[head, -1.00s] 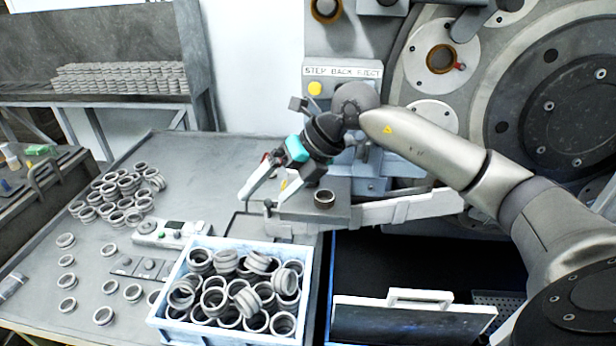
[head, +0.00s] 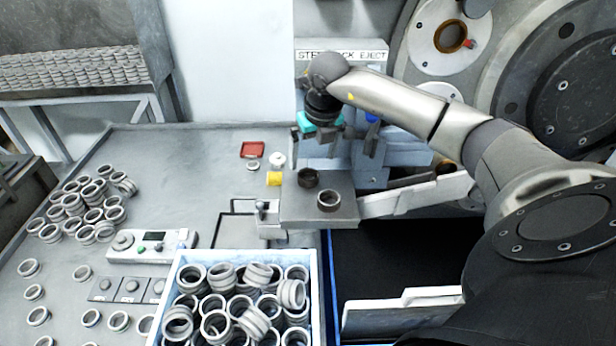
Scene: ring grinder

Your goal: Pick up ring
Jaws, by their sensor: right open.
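My right gripper (head: 334,148) is open and empty, its fingers spread and pointing down in front of the grinder's face. It hangs above and behind a small grey plate (head: 290,208). Two rings stand on this plate: a dark ring (head: 308,179) at the back and a lighter-rimmed ring (head: 329,200) nearer the front right. The gripper looks apart from both. More rings fill a blue-white crate (head: 318,300), and a loose pile of rings (head: 90,205) lies on the table at the left. My left gripper is not in view.
The grinder (head: 560,90) fills the right. A control box (head: 150,246) and a button panel (head: 128,288) lie left of the crate. The middle-left table is clear.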

